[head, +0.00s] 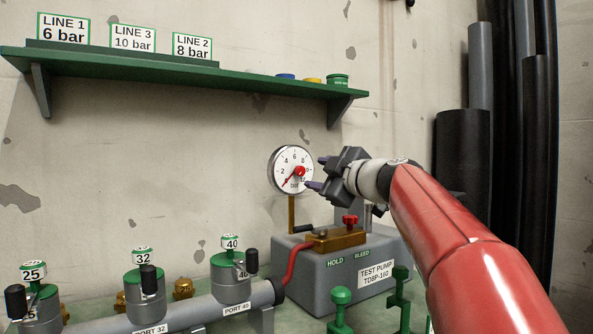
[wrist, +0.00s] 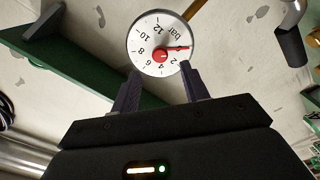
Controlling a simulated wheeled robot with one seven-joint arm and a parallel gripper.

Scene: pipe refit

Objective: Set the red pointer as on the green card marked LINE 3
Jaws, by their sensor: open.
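The green-edged card LINE 3 (head: 133,38) stands on the shelf and reads 10 bar. The round white gauge (head: 278,158) is above the test pump, and its face also shows in the wrist view (wrist: 146,42). Its red pointer (head: 289,181) has a red knob at the centre and points low left, below the 2, near the bottom of the scale. In the wrist view the pointer (wrist: 180,48) lies between the 2 and the word bar. My gripper (head: 317,173) is open and empty, just right of the gauge, its fingers towards the dial. In the wrist view the knob appears just beyond the fingertips (wrist: 159,71).
Cards LINE 1 (head: 62,29) and LINE 2 (head: 192,46) share the green shelf (head: 180,75) above the gauge. The grey test pump (head: 325,272) with a red valve handle (head: 350,221) stands below. Valves along a pipe (head: 190,310) are at lower left. Dark pipes (head: 505,110) stand right.

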